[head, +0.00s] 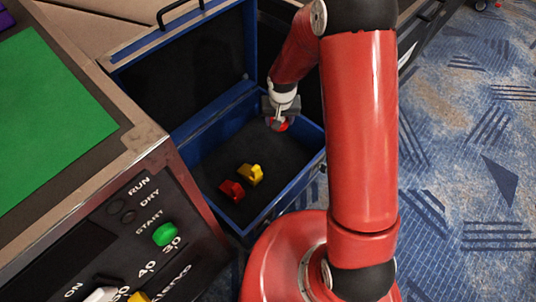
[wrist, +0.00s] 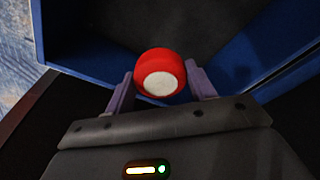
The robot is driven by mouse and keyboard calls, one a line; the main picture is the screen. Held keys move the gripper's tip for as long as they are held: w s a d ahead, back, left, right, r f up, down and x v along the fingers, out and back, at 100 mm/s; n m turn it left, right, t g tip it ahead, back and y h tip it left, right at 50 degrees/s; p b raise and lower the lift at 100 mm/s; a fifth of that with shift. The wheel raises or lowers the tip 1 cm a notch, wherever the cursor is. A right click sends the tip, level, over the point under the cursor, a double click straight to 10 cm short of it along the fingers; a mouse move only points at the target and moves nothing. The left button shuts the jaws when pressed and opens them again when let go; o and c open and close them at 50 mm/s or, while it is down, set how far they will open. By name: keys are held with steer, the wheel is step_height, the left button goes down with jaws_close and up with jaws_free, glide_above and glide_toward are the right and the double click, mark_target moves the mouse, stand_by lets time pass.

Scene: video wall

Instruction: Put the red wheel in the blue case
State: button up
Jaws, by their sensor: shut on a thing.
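The red wheel (wrist: 161,66), with a pale round hub, sits between the two fingers of my gripper (wrist: 161,84), which are shut on it. In the head view the wheel (head: 283,126) shows as a small red patch under my gripper (head: 278,118). The blue case (head: 180,132) stands open with its lid up at the back. My gripper is over the case's far right part, above its dark floor. In the wrist view the case's blue wall (wrist: 85,50) shows behind the wheel. I cannot tell the exact height of the wheel above the floor.
A red piece (head: 232,190) and a yellow piece (head: 250,174) lie on the case floor. A control panel (head: 115,235) with a green button stands at the left, below a green mat (head: 45,115). Patterned blue carpet (head: 470,150) is open at the right.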

mark_target(278, 152)
step_height(278, 152, down, 17)
steer(key=b, duration=0.2)
steer(key=shift+s+r+b, duration=0.1)
steer(key=shift+b, duration=0.25)
steer(key=o, duration=0.6)
steer(key=shift+f, duration=0.2)
steer(key=o, duration=0.5)
steer(key=shift+c, duration=0.2)
steer(key=shift+r, duration=0.1)
